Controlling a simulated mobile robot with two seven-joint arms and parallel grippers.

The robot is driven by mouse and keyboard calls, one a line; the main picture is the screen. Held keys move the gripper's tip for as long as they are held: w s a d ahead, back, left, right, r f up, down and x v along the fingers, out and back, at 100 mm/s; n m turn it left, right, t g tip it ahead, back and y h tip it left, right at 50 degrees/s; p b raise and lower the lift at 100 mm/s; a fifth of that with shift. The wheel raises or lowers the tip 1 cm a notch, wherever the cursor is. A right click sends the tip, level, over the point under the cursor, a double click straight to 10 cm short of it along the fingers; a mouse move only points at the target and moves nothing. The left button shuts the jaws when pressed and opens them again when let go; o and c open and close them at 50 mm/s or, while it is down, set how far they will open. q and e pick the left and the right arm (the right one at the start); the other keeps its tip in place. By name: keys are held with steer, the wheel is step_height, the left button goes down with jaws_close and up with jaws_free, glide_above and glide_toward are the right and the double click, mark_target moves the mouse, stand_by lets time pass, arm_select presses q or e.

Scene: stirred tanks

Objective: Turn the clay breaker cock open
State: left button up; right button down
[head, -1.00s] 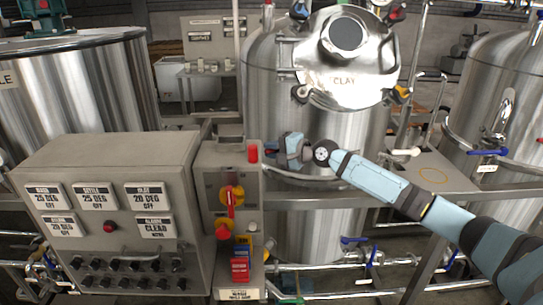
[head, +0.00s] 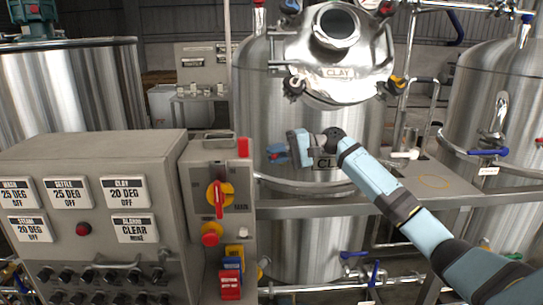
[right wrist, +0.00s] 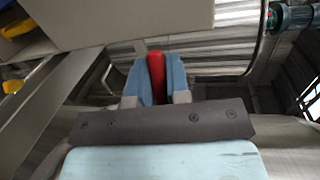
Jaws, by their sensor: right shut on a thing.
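The steel clay tank (head: 300,100) stands mid-picture in the head view, with a CLAY plate (head: 340,72) on its top fitting. My right gripper (head: 275,153) is in front of the tank's body, its blue fingers pointing left toward the grey control box. In the right wrist view the fingers are closed on a slim red handle (right wrist: 156,75), which stands between them. Its base is hidden, so I cannot tell what it joins. A label (head: 323,163), partly covered by my wrist, shows behind the arm. My left gripper is not in view.
The grey control box (head: 185,220) bears a yellow-and-red rotary switch (head: 219,197) and a red upright piece (head: 244,147) at its top right corner. A larger panel (head: 90,160) stands at left. A shelf (head: 420,182) runs behind my right forearm.

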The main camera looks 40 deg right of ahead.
steer(key=shift+s+d+n+g+y, duration=0.15)
steer(key=shift+n+g+y, duration=0.15)
steer(key=shift+n+g, duration=0.3)
steer(key=c, duration=1.1)
jaws_free()
steer(key=v, duration=1.4)
steer(key=shift+b, duration=0.35)
steer(key=shift+r, duration=0.1)
